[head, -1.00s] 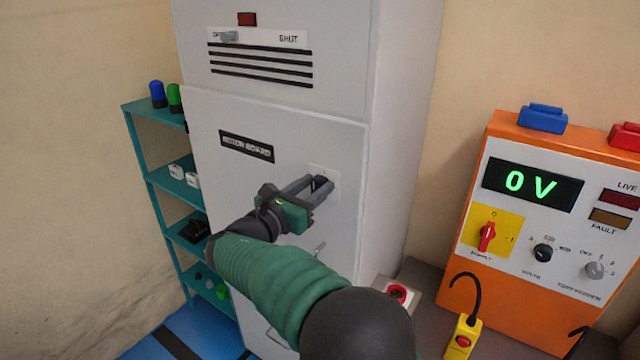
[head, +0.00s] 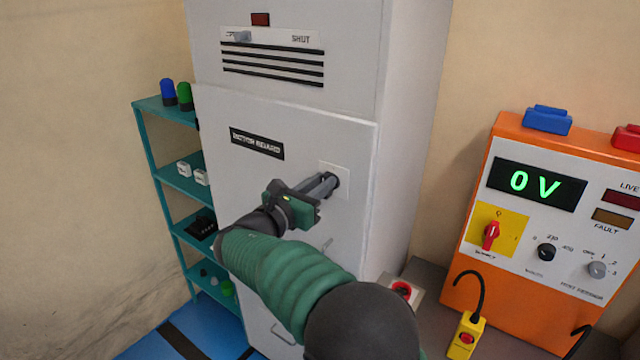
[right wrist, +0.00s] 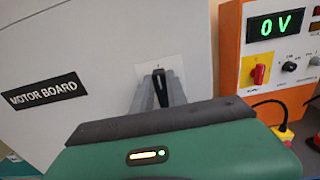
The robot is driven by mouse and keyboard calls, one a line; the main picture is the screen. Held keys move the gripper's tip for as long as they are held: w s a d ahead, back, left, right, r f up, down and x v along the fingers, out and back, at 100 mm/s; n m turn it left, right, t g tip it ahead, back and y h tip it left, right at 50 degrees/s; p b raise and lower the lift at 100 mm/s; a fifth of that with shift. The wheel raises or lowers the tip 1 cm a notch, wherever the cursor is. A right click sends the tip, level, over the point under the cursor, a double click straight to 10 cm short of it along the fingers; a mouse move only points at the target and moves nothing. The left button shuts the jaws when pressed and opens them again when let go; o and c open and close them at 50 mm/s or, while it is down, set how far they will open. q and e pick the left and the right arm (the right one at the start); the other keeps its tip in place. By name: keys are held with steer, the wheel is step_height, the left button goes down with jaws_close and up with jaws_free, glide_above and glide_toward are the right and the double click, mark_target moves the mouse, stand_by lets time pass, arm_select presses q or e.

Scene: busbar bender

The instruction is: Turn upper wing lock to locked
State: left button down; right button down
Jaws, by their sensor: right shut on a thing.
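The upper wing lock (right wrist: 158,73) is a small dark knob on a pale plate (head: 341,174), on the grey cabinet door near its right edge. My right gripper (head: 331,181) reaches it from the lower left in the head view and is shut on it. In the right wrist view my two grey fingers (right wrist: 159,92) stand on either side of the dark knob. The fingers hide most of the knob, and I cannot read its exact angle. My left gripper is not in view.
A teal shelf (head: 165,150) stands left. An orange test unit (head: 490,150) reading 0 V stands right. A red button box (head: 402,290) and a yellow pendant (head: 465,337) lie nearer.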

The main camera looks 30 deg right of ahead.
steer(key=shift+d, duration=0.15)
stand_by(0.8)
steer(key=m+b, duration=0.6)
steer(key=b, duration=0.1)
steer(key=s+m+b, duration=0.1)
steer(key=m+b, duration=0.5)
steer(key=b, duration=0.1)
steer(key=f+m+b, duration=0.1)
steer(key=m+b, duration=0.5)
steer(key=b, duration=0.2)
steer(key=shift+s+d, duration=0.25)
steer(key=shift+d, duration=0.1)
steer(key=c, duration=1.7)
jaws_free()
steer(key=o, duration=0.4)
steer(key=shift+w+d+f, duration=0.15)
steer(key=shift+w+f, duration=0.1)
steer(key=shift+f, duration=0.05)
